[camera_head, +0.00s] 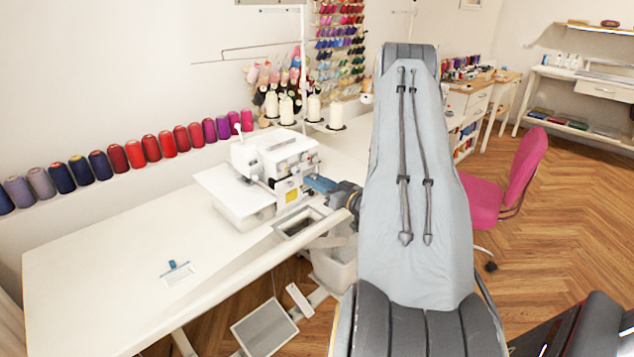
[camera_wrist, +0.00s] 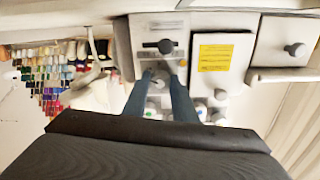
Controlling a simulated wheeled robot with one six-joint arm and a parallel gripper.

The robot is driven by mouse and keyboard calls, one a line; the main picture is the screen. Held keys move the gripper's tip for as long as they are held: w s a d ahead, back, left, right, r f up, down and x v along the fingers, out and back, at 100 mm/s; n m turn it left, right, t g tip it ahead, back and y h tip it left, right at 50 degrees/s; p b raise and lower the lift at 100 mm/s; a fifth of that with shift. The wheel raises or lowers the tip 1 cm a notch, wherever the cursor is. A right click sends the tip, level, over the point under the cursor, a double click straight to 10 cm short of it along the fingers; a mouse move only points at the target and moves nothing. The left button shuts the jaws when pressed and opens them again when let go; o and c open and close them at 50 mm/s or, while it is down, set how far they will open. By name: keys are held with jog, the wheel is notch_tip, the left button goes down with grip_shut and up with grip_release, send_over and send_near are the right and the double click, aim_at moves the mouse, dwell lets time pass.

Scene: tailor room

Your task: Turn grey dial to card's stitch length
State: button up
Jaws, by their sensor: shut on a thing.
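The white sewing machine (camera_head: 270,165) stands on the white table. A small white card (camera_head: 178,273) with a blue clip lies on the table at the front left; its writing is too small to read. My gripper (camera_head: 310,183) reaches the machine's right front side. In the wrist view, the blue fingers of my gripper (camera_wrist: 161,74) are shut on the grey dial (camera_wrist: 160,81), which shows partly between the fingertips. Its markings and setting cannot be read.
A yellow label (camera_wrist: 215,57) is on the machine beside my fingers. Thread cones (camera_head: 287,108) stand behind the machine, and a row of spools (camera_head: 135,155) lines the wall. A pink chair (camera_head: 505,185) is at right. The table's left part (camera_head: 100,265) is mostly clear.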

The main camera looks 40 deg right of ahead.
jog(key=shift+m, duration=2)
jog(key=shift+d, duration=0.1)
jog(key=o, duration=1)
jog(key=shift+o, duration=0.2)
jog(key=s, duration=0.2)
jog(key=s+b, duration=0.1)
jog(key=s, duration=0.5)
jog(key=shift+d+b, duration=0.3)
jog(key=shift+b, duration=0.05)
